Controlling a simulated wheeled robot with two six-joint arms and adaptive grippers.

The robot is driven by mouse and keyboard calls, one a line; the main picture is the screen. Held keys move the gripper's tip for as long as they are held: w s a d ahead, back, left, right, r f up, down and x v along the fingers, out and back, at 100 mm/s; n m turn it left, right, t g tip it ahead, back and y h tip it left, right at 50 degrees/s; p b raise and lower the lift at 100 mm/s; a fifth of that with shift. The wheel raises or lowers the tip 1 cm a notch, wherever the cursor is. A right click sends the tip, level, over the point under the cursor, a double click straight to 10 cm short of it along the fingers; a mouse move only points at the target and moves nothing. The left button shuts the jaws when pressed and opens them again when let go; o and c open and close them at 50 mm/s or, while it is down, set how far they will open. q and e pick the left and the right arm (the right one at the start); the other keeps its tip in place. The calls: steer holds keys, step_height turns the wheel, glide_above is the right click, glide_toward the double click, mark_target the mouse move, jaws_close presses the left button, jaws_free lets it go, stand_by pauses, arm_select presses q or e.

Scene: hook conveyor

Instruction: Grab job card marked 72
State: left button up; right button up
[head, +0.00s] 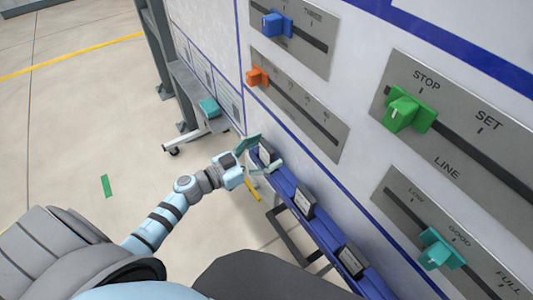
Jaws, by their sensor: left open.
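Three dark job cards with pale faces stand along a blue rail (321,228): a far card (266,151), a middle card (304,202) and a near card (351,261). Their marks are too small to read, so I cannot tell which is 72. My left gripper (269,152) is open at the far end of the rail. Its two teal fingers lie on either side of the far card; I cannot tell whether they touch it. My right gripper is out of view.
A grey panel wall rises beside the rail, with blue (275,24), orange (257,76), green (408,110) and teal (438,250) slider knobs. A wheeled grey stand (196,95) is beyond the gripper. The floor to the left is mostly clear.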

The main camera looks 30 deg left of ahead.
arm_select(q)
steer(key=shift+w+d+f, duration=0.2)
steer(key=shift+w, duration=0.2)
steer(key=c, duration=1.3)
steer(key=shift+o, duration=0.2)
steer(key=shift+r, duration=0.1)
